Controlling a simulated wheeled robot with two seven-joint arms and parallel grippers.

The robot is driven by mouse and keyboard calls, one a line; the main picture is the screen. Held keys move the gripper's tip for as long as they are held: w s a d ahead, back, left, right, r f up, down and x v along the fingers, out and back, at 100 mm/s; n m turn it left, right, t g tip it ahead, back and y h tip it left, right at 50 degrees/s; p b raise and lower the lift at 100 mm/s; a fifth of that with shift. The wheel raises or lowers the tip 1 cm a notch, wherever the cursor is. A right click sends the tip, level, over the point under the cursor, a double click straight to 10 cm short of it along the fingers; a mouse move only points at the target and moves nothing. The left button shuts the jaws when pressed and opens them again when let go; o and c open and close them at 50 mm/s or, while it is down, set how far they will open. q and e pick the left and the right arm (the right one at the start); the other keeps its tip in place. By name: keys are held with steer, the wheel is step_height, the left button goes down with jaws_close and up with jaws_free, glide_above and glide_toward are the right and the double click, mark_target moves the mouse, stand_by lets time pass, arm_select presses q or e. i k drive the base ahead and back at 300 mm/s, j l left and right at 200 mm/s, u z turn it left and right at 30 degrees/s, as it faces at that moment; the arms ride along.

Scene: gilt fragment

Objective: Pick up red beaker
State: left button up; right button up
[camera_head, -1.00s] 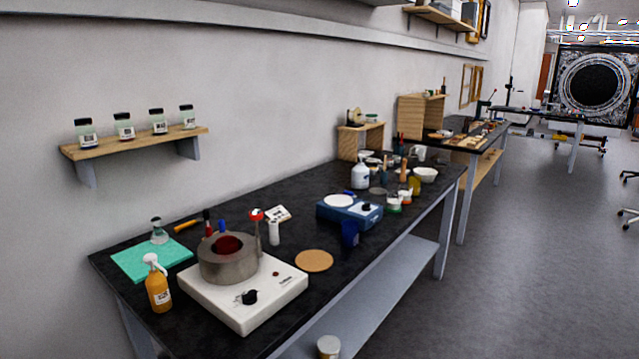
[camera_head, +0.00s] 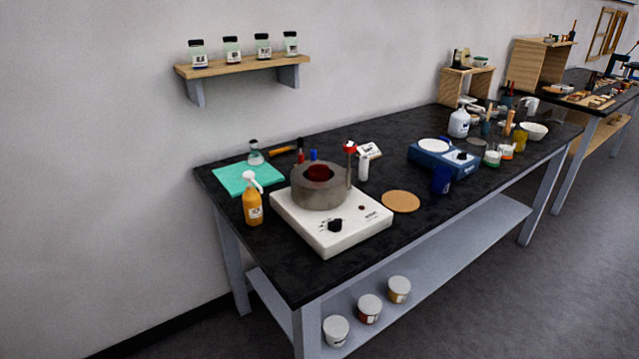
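A dark red vessel, which looks like the red beaker (camera_head: 319,172), sits inside the round grey ring-shaped block (camera_head: 320,195) on the white hot plate (camera_head: 340,236). Only its dark red inside and rim show; its lower part is hidden by the block. A thin rod with a red top (camera_head: 350,148) stands at the block's right side. The hot plate is on the near left part of the black bench. Neither of my grippers is in view.
Floor (camera_head: 450,310) in front is clear.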

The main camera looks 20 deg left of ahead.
mark_target(319, 182)
steer(key=i+j+u, duration=0.15)
steer(key=u, duration=0.2)
steer(key=i+j+u, duration=0.1)
steer(key=i+u, duration=0.15)
steer(key=u, duration=0.15)
steer(key=i+u, duration=0.35)
steer(key=k, duration=0.1)
